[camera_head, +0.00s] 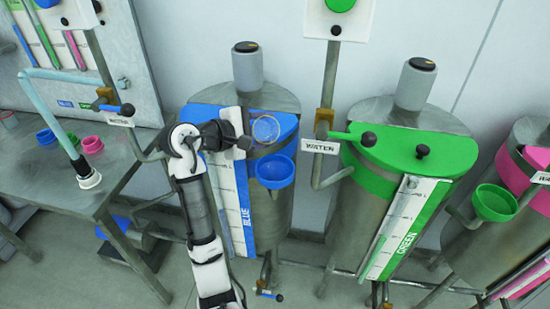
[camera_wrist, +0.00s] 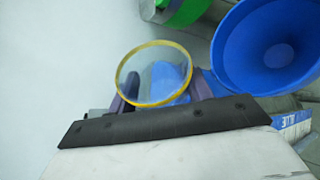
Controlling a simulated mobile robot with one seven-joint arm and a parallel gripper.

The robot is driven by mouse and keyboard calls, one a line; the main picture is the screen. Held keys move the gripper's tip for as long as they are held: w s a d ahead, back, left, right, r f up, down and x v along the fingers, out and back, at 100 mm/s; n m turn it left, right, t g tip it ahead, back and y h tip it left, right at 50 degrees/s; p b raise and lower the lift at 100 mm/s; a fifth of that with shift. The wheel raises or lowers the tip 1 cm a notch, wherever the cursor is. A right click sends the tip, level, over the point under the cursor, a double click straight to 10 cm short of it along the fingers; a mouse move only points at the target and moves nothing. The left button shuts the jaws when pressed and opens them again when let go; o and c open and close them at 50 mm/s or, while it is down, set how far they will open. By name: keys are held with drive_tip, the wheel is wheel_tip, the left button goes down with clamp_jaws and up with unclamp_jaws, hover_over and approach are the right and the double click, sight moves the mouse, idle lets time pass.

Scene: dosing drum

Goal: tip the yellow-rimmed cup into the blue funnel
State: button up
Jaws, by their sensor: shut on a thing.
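The clear yellow-rimmed cup (camera_wrist: 153,76) is between my gripper's fingers in the wrist view, with its round mouth facing that camera. Blue shows in or through its clear wall; I cannot tell which. In the head view the cup (camera_head: 266,129) is held over the blue drum lid, just above and behind the blue funnel. My gripper (camera_head: 246,132) is shut on it. The blue funnel (camera_head: 275,170) is on the front of the blue drum, its bowl open upward; it also shows to the right of the cup in the wrist view (camera_wrist: 262,52). Cup and funnel look apart.
The blue drum lid (camera_head: 205,119) has a dark knob close to my gripper. A WATER tap pipe (camera_head: 330,90) stands to the right, before the green drum (camera_head: 385,160). A steel table (camera_head: 60,180) with small coloured cups and a pale blue pipe is at left.

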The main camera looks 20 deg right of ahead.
sight(260, 125)
drive_tip(key=shift+r+n, duration=0.3)
drive_tip(key=shift+n, duration=0.1)
drive_tip(key=shift+w+f+n+g, duration=0.15)
drive_tip(key=shift+n+g, duration=0.25)
drive_tip(key=shift+g, duration=0.1)
drive_tip(key=shift+w+f+n+g, duration=0.2)
drive_tip(key=shift+f+n+g, duration=0.05)
drive_tip(key=shift+n+g, duration=0.15)
drive_tip(key=shift+w+f+n+g, duration=0.4)
drive_tip(key=shift+w+n, duration=0.3)
drive_tip(key=shift+w, duration=0.05)
drive_tip(key=shift+w+r+n+g, duration=0.1)
drive_tip(key=shift+w+n+g, duration=0.4)
drive_tip(key=shift+w+n, duration=0.2)
drive_tip(key=shift+w+r+n+g, duration=0.6)
drive_tip(key=shift+w+n+g, duration=0.2)
drive_tip(key=shift+n, duration=0.1)
